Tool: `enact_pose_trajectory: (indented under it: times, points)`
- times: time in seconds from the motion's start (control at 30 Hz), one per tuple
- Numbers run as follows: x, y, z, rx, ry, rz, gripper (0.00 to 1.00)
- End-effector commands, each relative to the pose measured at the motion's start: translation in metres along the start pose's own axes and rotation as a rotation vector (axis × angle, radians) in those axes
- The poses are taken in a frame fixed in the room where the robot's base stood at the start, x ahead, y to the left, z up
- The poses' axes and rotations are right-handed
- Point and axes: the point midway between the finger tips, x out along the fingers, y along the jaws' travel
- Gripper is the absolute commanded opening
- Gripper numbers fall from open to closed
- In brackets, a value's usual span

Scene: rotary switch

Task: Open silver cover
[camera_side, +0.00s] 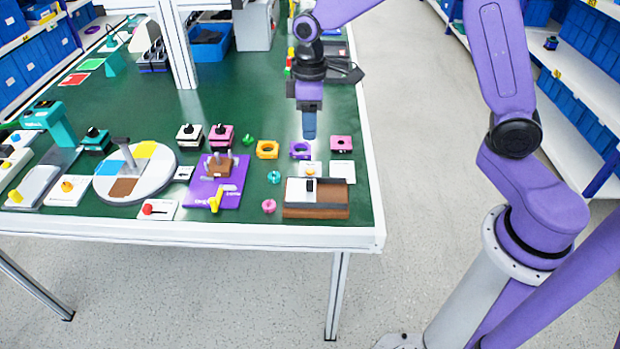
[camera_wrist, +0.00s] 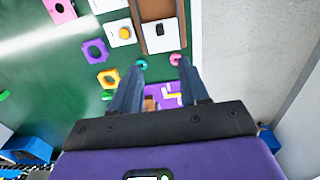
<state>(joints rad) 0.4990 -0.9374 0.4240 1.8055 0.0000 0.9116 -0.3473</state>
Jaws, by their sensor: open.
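A brown box (camera_side: 330,204) lies near the table's front right corner. A light silver-white cover (camera_side: 297,192) lies flat over its left part, with a small black knob on it. In the wrist view the box (camera_wrist: 157,8) and cover (camera_wrist: 152,42) are at the top centre, beyond my fingertips. My gripper (camera_side: 309,137) hangs pointing down in the air behind the box, apart from it. In the wrist view my gripper (camera_wrist: 158,66) has its two fingers spread with nothing held. The far end of the box is cut off in that view.
A purple ring block (camera_side: 300,150), an orange one (camera_side: 267,150) and a pink one (camera_side: 341,143) stand behind the box. A teal ring (camera_side: 274,177) and a pink ring (camera_side: 269,206) lie to its left. A purple board (camera_side: 228,192) with a yellow lever is further left.

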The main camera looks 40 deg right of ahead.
Motion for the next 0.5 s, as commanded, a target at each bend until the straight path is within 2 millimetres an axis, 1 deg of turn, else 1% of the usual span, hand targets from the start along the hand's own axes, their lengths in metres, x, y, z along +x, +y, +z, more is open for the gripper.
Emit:
enact_pose_trajectory:
  times: [0.17, 0.5]
  points:
    - [0.019, 0.000, 0.001, 0.000, -0.005, -0.002, 0.45]
    - [0.082, -0.001, 0.002, 0.000, -0.006, -0.003, 0.45]
